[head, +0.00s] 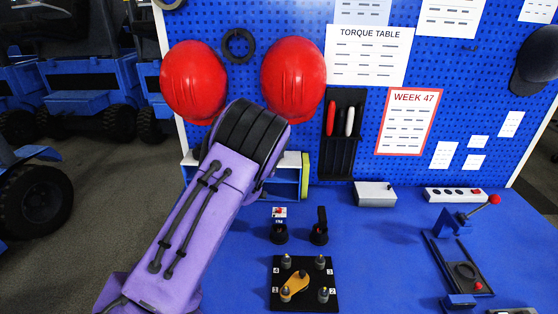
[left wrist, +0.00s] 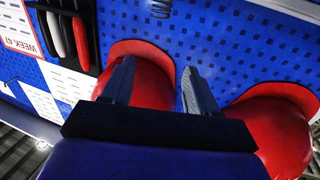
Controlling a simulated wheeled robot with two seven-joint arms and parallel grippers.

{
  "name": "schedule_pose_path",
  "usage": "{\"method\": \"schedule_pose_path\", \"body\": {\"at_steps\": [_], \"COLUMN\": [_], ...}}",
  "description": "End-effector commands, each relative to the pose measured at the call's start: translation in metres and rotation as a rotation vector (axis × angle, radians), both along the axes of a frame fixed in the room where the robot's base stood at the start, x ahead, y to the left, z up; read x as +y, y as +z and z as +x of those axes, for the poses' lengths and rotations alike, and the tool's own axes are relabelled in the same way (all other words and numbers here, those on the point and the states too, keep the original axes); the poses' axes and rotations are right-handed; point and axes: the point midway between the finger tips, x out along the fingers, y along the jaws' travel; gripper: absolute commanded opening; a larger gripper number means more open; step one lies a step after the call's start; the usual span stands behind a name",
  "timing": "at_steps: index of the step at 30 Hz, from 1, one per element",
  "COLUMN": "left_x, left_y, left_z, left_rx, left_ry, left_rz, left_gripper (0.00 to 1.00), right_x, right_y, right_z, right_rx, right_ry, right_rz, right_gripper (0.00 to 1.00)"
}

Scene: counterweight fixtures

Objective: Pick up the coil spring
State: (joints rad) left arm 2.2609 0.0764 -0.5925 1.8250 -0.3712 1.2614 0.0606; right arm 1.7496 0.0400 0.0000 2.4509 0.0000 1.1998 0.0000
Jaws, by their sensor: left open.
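A dark coil (left wrist: 160,9), which looks like the coil spring, shows at the top edge of the left wrist view against the blue pegboard, partly cut off. I cannot make it out in the head view, where my left arm covers part of the board. My left gripper (left wrist: 158,78) is open, with its two fingers apart and nothing held between them. The coil lies beyond the fingertips, apart from them. In the head view the left arm reaches up toward the board and hides its own fingers. My right gripper is not in view.
Two red helmets (head: 193,82) (head: 293,79) hang on the pegboard (head: 300,20), with a dark ring (head: 238,45) between them. A black holder (head: 343,160) with red and white handles hangs to the right. A small shelf (head: 285,178) stands beside my arm.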

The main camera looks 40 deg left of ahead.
Motion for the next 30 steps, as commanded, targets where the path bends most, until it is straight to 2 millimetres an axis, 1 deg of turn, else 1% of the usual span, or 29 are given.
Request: {"method": "schedule_pose_path", "body": {"at_steps": [1,3,5,6,7,10,12,15,19,24,27,30], "left_x": [0.000,0.001,0.002,0.002,0.002,0.007,0.013,0.020,0.025,0.031,0.037,0.040], "left_y": [-0.020,-0.031,-0.036,-0.042,-0.043,-0.040,-0.038,-0.038,-0.039,-0.036,-0.039,-0.040], "left_z": [0.000,-0.001,-0.001,-0.002,-0.001,0.009,0.022,0.038,0.049,0.076,0.089,0.095], "left_rx": [0.000,0.000,0.000,0.000,-0.001,-0.002,-0.002,-0.001,0.000,-0.001,-0.001,0.000], "left_ry": [0.001,0.002,0.003,0.003,0.003,0.004,0.003,0.003,0.003,0.003,0.003,0.004], "left_rz": [0.000,0.000,0.000,0.000,0.000,0.000,0.000,-0.001,0.000,0.000,0.000,-0.001], "left_gripper": [0.59,0.59,0.59,0.59,0.59,0.59,0.59,0.59,0.59,0.59,0.59,0.59], "right_x": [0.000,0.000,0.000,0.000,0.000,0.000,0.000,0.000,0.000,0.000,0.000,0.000], "right_y": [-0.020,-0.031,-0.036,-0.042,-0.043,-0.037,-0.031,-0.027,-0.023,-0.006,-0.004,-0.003], "right_z": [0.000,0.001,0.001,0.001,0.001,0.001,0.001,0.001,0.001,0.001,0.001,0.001], "right_rx": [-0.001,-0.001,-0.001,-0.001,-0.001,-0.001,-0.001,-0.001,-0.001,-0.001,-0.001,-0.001], "right_ry": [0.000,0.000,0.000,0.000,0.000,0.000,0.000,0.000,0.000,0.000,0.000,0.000], "right_rz": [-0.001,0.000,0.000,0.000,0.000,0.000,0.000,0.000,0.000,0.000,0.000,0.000], "right_gripper": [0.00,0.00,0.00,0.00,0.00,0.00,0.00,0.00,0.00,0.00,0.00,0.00]}}
